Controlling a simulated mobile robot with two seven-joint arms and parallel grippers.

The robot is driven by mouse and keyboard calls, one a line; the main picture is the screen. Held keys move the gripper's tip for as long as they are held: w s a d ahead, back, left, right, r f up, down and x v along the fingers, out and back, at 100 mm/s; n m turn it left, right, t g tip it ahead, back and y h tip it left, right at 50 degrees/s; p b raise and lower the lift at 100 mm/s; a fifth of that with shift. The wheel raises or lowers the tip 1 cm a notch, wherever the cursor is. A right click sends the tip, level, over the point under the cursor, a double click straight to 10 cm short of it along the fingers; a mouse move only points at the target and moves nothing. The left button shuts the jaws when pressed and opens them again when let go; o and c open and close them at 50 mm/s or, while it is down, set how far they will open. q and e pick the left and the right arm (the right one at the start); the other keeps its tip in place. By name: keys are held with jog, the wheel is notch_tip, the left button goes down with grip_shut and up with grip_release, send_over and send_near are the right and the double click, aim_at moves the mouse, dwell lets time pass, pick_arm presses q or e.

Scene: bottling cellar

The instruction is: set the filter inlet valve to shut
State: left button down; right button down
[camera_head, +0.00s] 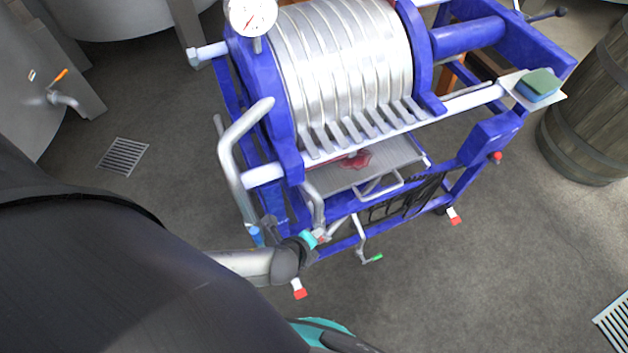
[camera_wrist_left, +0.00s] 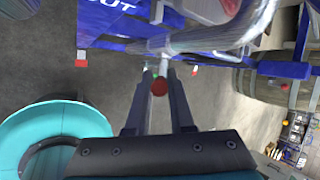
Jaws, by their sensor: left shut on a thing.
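The filter press (camera_head: 345,60) is a blue frame holding silver plates, with pipes and small valves at its near left side. My left gripper (camera_head: 314,239) is low at that side, below a bent pipe (camera_head: 312,200). In the left wrist view my left gripper (camera_wrist_left: 161,80) is closed around a red valve handle (camera_wrist_left: 159,87), whose round end shows between the fingers. I take this to be the inlet valve; no label on it can be read. The lever's angle is mostly hidden by the fingers. My right gripper is not in view.
A green-handled valve (camera_head: 374,258) sits right of my gripper, and a blue handle (camera_head: 257,237) left of it. A thick pipe (camera_head: 235,150) runs beside the frame. A barrel (camera_head: 592,115) stands at right. Open floor (camera_head: 470,290) lies in front.

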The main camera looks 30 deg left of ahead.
pick_arm(q)
jog(key=shift+s+d+f, duration=0.1)
jog(key=c, duration=0.8)
grip_release()
jog(key=shift+r+p, duration=3.95)
jog(key=shift+r, duration=6.1)
